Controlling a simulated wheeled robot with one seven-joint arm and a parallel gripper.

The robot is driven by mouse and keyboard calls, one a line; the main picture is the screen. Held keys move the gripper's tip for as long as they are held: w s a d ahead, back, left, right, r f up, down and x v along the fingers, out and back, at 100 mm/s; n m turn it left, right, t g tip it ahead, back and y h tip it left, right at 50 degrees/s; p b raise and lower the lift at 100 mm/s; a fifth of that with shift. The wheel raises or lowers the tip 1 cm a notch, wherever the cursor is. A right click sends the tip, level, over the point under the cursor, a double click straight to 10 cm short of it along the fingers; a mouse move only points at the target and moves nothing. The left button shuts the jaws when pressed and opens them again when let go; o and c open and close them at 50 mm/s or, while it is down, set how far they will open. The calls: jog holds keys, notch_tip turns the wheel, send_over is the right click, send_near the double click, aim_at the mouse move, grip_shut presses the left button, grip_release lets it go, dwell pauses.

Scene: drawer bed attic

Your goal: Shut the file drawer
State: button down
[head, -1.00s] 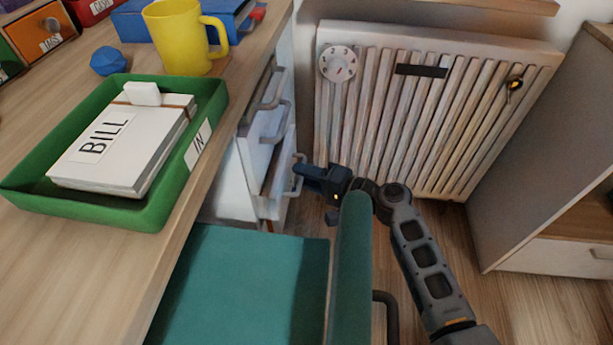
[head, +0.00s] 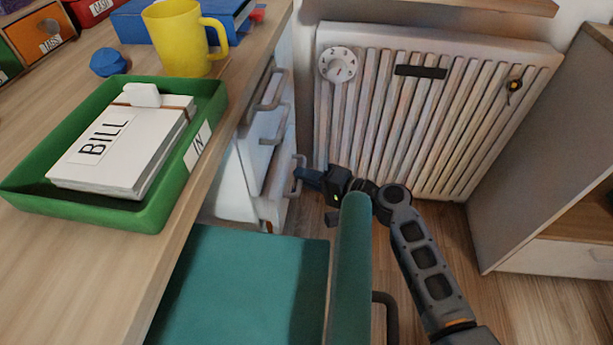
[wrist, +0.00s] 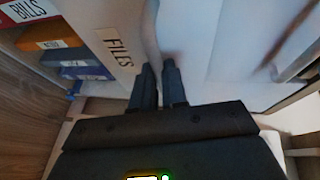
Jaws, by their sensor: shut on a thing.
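The file drawer is the low white drawer (head: 271,210) under the desk, with a pale bar handle (head: 299,170). It stands out from the cabinet. In the wrist view its front (wrist: 205,40) carries a FILES label (wrist: 117,47), and coloured folders (wrist: 75,55) show to the left. My gripper (head: 304,175) is at the handle, its fingers close together and shut on it. The fingers also show in the wrist view (wrist: 159,78), against the pale front. The grip itself is partly hidden by the fingers and blurred.
A teal chair (head: 250,285) stands close in front, its backrest beside my arm. A white radiator (head: 430,110) is behind my gripper. Two drawers with handles sit above, under the desk (head: 205,210). A green tray (head: 140,213) lies on the desk. Floor is clear at right.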

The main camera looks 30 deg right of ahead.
jog(key=shift+w+a+b, duration=0.2)
jog(key=shift+w+a, duration=0.3)
jog(key=shift+a, duration=0.3)
jog(key=shift+w+a+b, duration=0.15)
jog(key=shift+w+a, duration=0.35)
jog(key=shift+a, duration=0.25)
jog(key=c, duration=1.2)
grip_release()
jog(key=p, duration=0.2)
send_near(288, 175)
jog(key=shift+w+a+r, duration=0.1)
jog(key=shift+w+a, duration=0.25)
jog(key=shift+a, duration=0.15)
jog(key=shift+s, duration=0.1)
